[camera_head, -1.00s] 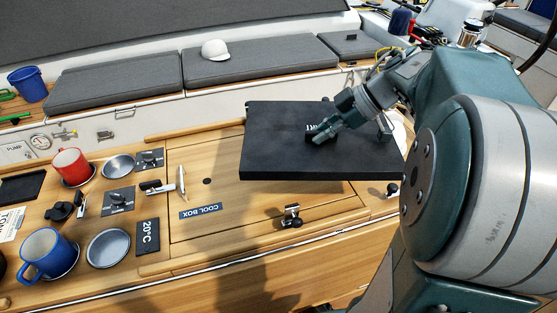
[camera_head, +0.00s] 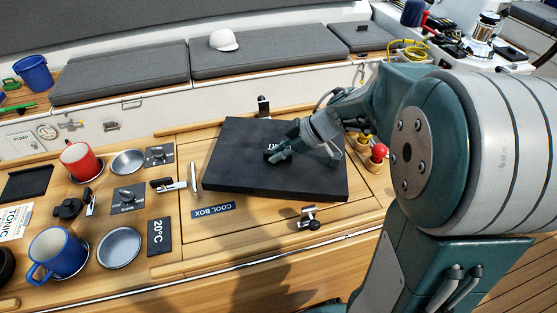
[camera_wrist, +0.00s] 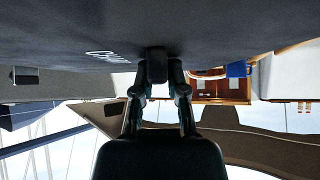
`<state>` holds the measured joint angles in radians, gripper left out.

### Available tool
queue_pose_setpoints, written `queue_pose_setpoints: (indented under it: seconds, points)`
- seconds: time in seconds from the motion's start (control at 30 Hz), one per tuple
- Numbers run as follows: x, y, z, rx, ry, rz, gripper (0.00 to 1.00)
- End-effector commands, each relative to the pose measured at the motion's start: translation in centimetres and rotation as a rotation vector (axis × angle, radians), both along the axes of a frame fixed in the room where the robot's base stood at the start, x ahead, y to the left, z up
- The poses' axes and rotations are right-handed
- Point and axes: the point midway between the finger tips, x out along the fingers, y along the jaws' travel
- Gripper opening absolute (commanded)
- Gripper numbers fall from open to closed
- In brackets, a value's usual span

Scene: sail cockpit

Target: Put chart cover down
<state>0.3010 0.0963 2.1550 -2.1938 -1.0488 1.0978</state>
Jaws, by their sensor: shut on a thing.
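The chart cover (camera_head: 237,150) is a flat black panel with white lettering, mostly covered, near its middle. It lies level over the wooden cool box lid (camera_head: 270,224) in the head view. It is low over the lid; I cannot tell whether it touches the wood. My gripper (camera_head: 276,156) is shut on a small dark handle on top of the cover. In the wrist view the cover's dark face (camera_wrist: 60,38) fills the top of the picture, and my gripper (camera_wrist: 158,72) closes from both sides on the block-shaped handle.
A latch (camera_head: 310,218) sits in front of the cover and another (camera_head: 263,105) behind it. A red knob (camera_head: 378,152) stands to the right. A blue mug (camera_head: 57,252), a red mug (camera_head: 80,160) and round recesses are left. Grey cushions (camera_head: 120,72) line the back.

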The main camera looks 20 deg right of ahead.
Motion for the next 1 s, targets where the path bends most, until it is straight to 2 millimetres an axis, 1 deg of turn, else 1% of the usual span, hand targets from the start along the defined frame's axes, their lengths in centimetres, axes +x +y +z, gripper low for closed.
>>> queue_pose_setpoints:
  seconds: [0.03, 0.13, 0.2, 0.43, 0.47, 0.5, 0.53, 0.9, 1.0]
  points:
    - [-0.1, -0.1, -1.0, 0.002, 0.006, -0.001, 0.00]
    - [-0.1, -0.1, -2.4, 0.002, 0.005, -0.001, 0.00]
    - [0.0, -0.1, -2.7, 0.001, 0.001, -0.001, 0.00]
    - [0.0, -0.1, -2.8, 0.001, 0.000, -0.001, 0.00]
    - [-0.1, -0.1, -2.8, 0.000, 0.001, -0.001, 0.27]
    - [0.0, -0.1, -2.8, 0.000, 0.001, -0.001, 0.45]
    - [0.0, -0.1, -2.8, 0.000, 0.001, -0.001, 0.52]
    - [-0.1, -0.1, -2.6, 0.000, 0.000, 0.000, 0.52]
    - [-0.2, -0.8, -2.1, -0.001, -0.002, -0.002, 0.52]
